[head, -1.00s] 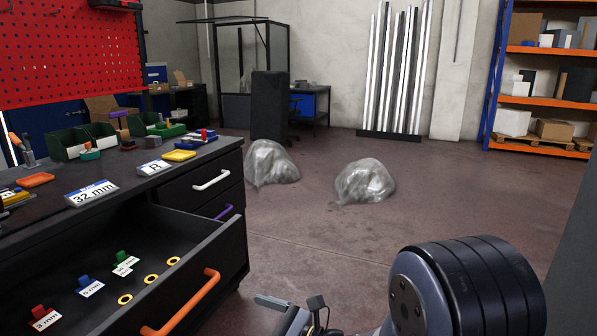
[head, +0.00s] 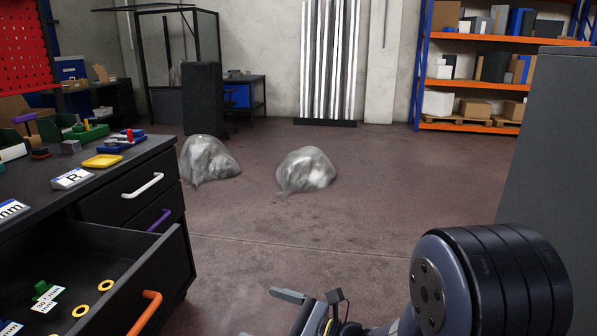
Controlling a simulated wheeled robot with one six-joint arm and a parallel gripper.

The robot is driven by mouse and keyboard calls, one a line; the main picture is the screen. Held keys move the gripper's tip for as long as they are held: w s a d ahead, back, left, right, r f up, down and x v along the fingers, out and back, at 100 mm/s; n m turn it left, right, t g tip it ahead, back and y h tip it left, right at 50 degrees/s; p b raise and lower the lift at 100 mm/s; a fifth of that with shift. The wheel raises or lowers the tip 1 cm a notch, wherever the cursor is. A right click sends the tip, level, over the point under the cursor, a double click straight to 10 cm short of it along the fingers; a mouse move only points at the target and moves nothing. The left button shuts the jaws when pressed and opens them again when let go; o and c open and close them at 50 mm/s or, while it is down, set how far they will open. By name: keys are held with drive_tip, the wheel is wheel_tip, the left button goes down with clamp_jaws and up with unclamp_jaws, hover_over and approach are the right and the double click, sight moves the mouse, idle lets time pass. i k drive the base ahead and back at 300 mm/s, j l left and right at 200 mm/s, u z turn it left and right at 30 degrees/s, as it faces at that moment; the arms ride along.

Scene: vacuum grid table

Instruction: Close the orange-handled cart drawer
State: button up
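The orange-handled drawer (head: 112,266) stands pulled out from the dark cart at the lower left in the head view. Its orange handle (head: 146,312) is on the front panel, partly cut off by the bottom edge. Yellow rings, a green piece and labels lie inside the drawer. My gripper (head: 292,304) is at the bottom centre, right of the handle and apart from it. Its fingers are only partly in view, with a clear gap of floor between gripper and drawer. I cannot tell how far apart the fingers are.
A drawer with a white handle (head: 143,186) and one with a purple handle (head: 159,220) are shut above. The cart top (head: 120,170) holds several small parts. Two plastic bags (head: 306,171) lie on the floor. A grey cabinet (head: 555,150) stands at right. The middle floor is clear.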

sight(147, 270)
drive_tip(key=j+z, duration=0.1)
drive_tip(key=z, duration=0.35)
drive_tip(key=i+j+z, duration=0.1)
drive_tip(key=z, duration=0.35)
drive_tip(key=j+z, duration=0.15)
drive_tip(key=z, duration=0.3)
drive_tip(key=j+z, duration=0.2)
drive_tip(key=z, duration=0.15)
drive_tip(key=i+j+z, duration=0.1)
drive_tip(key=j+z, duration=0.85)
drive_tip(key=j, duration=0.25)
drive_tip(key=j+z, duration=0.4)
drive_tip(key=j, duration=0.5)
drive_tip(key=i+j+z, duration=0.1)
drive_tip(key=j, duration=0.7)
drive_tip(key=k, duration=0.15)
drive_tip(key=j+u, duration=0.1)
drive_tip(key=j, duration=0.15)
